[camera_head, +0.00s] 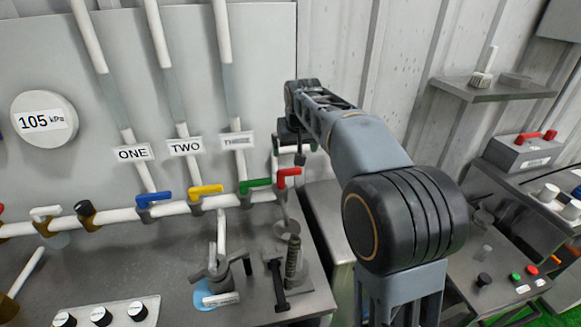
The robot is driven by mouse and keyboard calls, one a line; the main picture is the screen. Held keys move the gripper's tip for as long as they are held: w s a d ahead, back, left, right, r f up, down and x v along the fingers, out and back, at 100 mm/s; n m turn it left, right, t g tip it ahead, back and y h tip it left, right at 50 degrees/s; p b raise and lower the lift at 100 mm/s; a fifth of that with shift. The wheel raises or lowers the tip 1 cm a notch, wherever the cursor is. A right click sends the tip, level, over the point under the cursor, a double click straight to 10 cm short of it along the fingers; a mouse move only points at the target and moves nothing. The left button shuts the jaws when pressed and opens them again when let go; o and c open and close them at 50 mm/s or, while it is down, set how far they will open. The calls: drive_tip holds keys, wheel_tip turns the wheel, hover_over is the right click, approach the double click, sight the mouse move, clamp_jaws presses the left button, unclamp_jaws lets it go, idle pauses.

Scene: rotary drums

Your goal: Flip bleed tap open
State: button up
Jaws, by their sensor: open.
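Several lever taps sit on the white horizontal pipe (110,215). A red lever tap (288,177) is at its right end, beside a green one (255,186), a yellow one (205,191) and a blue one (153,199). No readable label says which is the bleed tap. My gripper (298,158) is above the red lever, close to it in the picture; I cannot tell whether they touch. It is open and small in view, partly hidden by my arm, and no object shows between its jaws.
A gauge (43,118) reads 105 kPa. Labels ONE (132,152) and TWO (185,147) and a third mark the upright pipes. A valve fitting (219,272) and a spring post (293,258) stand on the bench below. A wall shelf (495,91) is at right.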

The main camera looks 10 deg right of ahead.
sight(290, 170)
drive_tip(key=p+x, duration=0.1)
drive_tip(key=x, duration=0.6)
drive_tip(key=w+p+x, duration=0.1)
drive_tip(key=x, duration=0.6)
drive_tip(key=shift+w+r, duration=0.1)
drive_tip(key=shift+r, duration=0.2)
drive_tip(key=shift+d, duration=0.1)
drive_tip(key=c, duration=1)
